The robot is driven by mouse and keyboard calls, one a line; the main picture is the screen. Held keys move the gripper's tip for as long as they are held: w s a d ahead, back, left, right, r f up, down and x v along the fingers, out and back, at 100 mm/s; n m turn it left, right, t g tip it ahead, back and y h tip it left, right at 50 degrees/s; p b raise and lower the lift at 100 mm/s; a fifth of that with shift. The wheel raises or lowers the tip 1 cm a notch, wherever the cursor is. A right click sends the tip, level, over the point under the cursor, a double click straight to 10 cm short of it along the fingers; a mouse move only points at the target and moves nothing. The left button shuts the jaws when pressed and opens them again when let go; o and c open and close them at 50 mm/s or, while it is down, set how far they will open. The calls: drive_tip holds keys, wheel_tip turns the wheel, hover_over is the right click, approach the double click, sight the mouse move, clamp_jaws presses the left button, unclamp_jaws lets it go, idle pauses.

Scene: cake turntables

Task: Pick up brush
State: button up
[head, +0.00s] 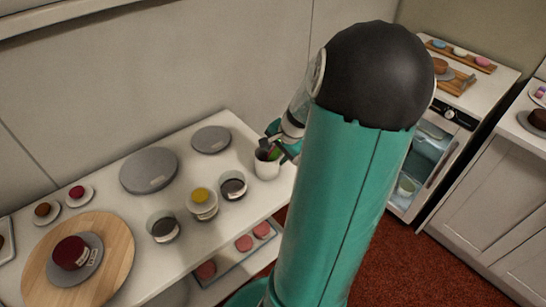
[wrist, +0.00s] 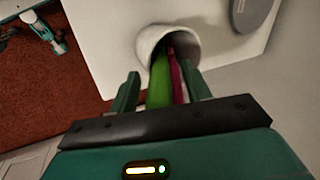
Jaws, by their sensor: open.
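A white cup (head: 266,169) stands near the right end of the white table and holds upright utensils. In the wrist view the cup (wrist: 146,41) shows with a green handle (wrist: 159,88) and a pink-red handle (wrist: 177,78) coming out of it. I cannot tell which of them is the brush; their lower ends are hidden in the cup. My gripper (wrist: 162,76) is open, with its two fingers on either side of the handles, short of the cup's rim. In the head view my gripper (head: 277,148) is at the cup's top, partly hidden by my arm.
Grey turntables (head: 149,170) and (head: 211,139) lie at the back of the table (head: 235,218). Several small bowls, including a dark-filled bowl (head: 233,185), stand left of the cup. A wooden board (head: 118,245) with a red cake (head: 70,253) is at far left.

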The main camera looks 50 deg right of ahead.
drive_tip(key=shift+c, duration=0.2)
clamp_jaws()
drive_tip(key=shift+r, duration=0.1)
